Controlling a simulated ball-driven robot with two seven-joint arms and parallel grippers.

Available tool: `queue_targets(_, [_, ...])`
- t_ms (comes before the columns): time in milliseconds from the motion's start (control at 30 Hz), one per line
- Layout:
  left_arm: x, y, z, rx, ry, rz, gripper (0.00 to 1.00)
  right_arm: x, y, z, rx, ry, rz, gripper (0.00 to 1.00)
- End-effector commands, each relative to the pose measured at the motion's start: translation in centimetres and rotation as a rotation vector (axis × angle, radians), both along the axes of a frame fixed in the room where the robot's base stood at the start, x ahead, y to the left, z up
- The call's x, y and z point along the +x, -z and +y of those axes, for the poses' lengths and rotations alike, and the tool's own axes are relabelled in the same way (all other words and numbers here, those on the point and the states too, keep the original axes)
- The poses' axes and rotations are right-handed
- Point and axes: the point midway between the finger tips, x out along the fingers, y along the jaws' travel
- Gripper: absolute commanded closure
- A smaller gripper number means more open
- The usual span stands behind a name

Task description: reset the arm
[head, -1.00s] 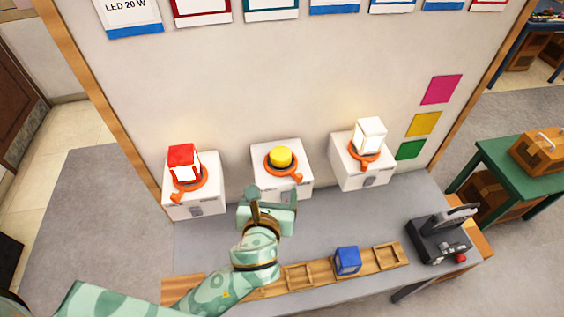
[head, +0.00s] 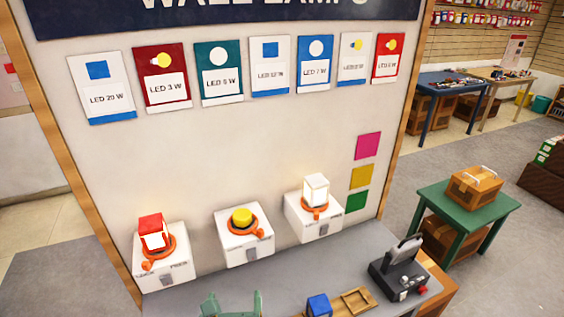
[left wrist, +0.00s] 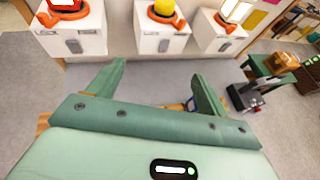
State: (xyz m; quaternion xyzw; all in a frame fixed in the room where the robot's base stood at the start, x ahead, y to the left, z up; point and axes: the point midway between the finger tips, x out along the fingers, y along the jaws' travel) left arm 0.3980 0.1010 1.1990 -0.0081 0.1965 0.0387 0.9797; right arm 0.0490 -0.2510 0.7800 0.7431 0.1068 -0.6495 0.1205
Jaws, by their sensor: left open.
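My left gripper (head: 232,304) shows at the bottom edge of the head view, above the grey bench (head: 365,240). In the left wrist view its two green fingers (left wrist: 157,85) stand wide apart with nothing between them. A blue cube (head: 318,305) sits in the wooden rack to the right of it, partly hidden behind the right finger in the wrist view. Three white boxes on the wall beyond hold a red-and-white lamp (head: 152,232), a yellow lamp (head: 241,217) and a white lamp (head: 316,190) in orange rings. My right gripper is not in view.
A dark device with a lever (head: 398,272) stands at the bench's right end. The wooden rack (head: 357,301) runs along the front. Posters and three coloured squares (head: 361,176) are on the wall. A green table (head: 468,205) with a wooden case stands to the right.

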Motion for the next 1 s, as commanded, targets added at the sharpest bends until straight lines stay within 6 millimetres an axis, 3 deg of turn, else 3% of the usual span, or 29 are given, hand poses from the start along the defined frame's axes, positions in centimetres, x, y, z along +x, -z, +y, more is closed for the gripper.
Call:
queue_targets(267, [-0.3, 4.9, 0.5, -0.147, -0.056, 0.087, 0.22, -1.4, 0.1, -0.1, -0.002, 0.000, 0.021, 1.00])
queue_targets(367, [-0.6, 7.1, 0.8, -0.217, -0.090, 0.128, 0.22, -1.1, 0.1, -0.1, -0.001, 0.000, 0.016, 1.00])
queue_targets(467, [-1.2, 9.9, 1.3, -0.307, -0.140, 0.179, 0.22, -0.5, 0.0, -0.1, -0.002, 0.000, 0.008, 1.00])
queue_targets(667, [-3.8, 17.7, 3.2, -0.567, -0.331, 0.318, 0.22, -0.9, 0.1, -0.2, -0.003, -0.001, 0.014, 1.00])
queue_targets(767, [-6.5, 22.7, 4.7, -0.741, -0.499, 0.400, 0.22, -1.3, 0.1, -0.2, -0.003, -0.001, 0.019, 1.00])
queue_targets(833, [-9.3, 26.7, 6.2, -0.895, -0.673, 0.458, 0.22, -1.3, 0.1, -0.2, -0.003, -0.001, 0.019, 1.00])
queue_targets(900, [-13.2, 30.9, 7.9, -1.067, -0.901, 0.504, 0.22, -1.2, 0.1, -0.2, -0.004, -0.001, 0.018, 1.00])
queue_targets(1000, [-19.1, 35.5, 10.3, -1.286, -1.251, 0.511, 0.22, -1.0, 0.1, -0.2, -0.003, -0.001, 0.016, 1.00])
